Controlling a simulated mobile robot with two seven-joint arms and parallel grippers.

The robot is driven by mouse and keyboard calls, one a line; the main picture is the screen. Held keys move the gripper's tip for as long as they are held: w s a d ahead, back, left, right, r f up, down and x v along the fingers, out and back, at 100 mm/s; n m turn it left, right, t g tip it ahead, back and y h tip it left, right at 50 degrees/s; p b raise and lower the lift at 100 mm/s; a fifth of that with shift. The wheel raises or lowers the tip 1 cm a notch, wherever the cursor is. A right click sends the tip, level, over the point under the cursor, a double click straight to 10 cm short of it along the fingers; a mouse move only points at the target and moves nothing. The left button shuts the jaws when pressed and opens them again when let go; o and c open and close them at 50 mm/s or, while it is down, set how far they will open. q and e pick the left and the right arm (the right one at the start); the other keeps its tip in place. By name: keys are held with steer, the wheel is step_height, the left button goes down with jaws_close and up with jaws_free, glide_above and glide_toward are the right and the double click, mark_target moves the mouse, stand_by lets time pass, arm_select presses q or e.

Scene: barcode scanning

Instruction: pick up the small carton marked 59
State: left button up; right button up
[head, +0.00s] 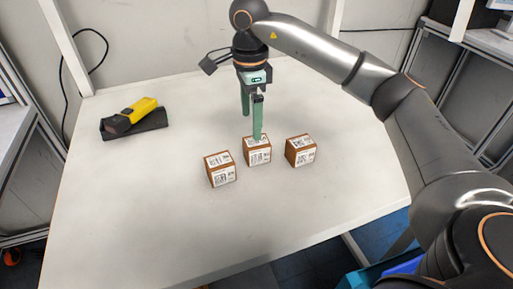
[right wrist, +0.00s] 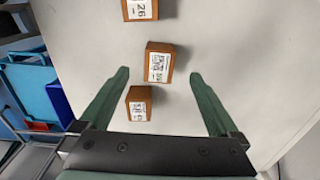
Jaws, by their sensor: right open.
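Three small brown cartons with white labels stand in a row on the white table. The middle one (head: 257,155) appears to be the carton marked 59; in the right wrist view its label (right wrist: 157,67) reads like 59, small and sideways. My right gripper (head: 251,127) points down above the middle carton, open and empty. In the right wrist view its green fingers (right wrist: 159,73) are spread to either side of that carton's line, with the carton around the gap between the tips. Whether the tips reach below its top is unclear. My left gripper is not in view.
The left carton (head: 219,169) appears in the right wrist view as the one marked 26 (right wrist: 140,9). The right carton (head: 300,150) stands close by, its number unclear. A yellow and black scanner (head: 138,112) rests on a black holder (head: 150,128) at the left. The front table is clear.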

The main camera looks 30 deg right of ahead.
mark_target(257, 143)
step_height(257, 143, down, 3)
steer(key=shift+f, duration=0.1)
steer(key=f, duration=0.1)
steer(key=d+f, duration=0.1)
steer(key=f, duration=0.2)
steer(key=shift+s+d+p, duration=0.15)
steer(key=shift+s+p, duration=0.1)
steer(key=shift+p, duration=0.15)
steer(key=shift+f, duration=0.6)
jaws_close()
